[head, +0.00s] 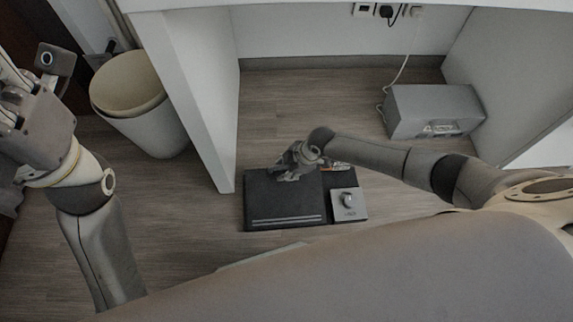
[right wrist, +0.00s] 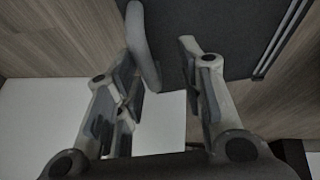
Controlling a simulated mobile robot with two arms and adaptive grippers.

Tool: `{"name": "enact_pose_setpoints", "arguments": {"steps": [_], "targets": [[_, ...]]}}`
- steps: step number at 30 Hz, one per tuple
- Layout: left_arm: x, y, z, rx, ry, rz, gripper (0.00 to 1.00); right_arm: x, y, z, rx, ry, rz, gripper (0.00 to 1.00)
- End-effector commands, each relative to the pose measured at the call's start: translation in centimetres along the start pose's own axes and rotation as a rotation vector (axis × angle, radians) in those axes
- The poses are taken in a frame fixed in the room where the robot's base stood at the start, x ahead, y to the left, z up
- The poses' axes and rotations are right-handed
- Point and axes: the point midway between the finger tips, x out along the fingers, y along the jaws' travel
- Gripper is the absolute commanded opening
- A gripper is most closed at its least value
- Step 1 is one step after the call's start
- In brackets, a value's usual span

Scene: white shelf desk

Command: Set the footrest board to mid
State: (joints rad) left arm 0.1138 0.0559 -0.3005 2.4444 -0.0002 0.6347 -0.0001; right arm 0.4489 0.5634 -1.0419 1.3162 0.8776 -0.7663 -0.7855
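The footrest board (head: 285,208) is a dark flat panel on the floor under the desk, with two light stripes near its front edge. Its dark surface also fills the top of the right wrist view (right wrist: 205,25). My left gripper (head: 12,90) is at the far left, partly cut off, away from the board.
A grey block with a round knob (head: 348,203) sits at the board's right side. A grey box (head: 434,110) with a cable stands at the back right. A white desk panel (head: 190,90) is left of the board, with a white bin (head: 140,105) beyond it.

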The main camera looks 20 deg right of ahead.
Motion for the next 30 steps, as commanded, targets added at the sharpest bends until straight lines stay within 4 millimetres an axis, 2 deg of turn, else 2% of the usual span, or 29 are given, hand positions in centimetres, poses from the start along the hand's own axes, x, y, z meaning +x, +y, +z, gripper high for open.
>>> {"name": "enact_pose_setpoints", "arguments": {"steps": [8, 14, 30], "targets": [[0.1, 0.0, 0.0, 0.0, 0.001, 0.0, 0.36, -0.2, 0.4, 0.0, -0.001, 0.001, 0.007, 0.35], [0.1, 0.0, 0.0, 0.001, 0.001, 0.0, 0.36, -1.4, 0.5, 0.0, -0.002, 0.002, 0.01, 0.35], [0.1, 0.0, 0.0, 0.0, 0.001, 0.0, 0.36, -10.3, 0.2, 0.1, -0.001, 0.001, 0.006, 0.35]]}}
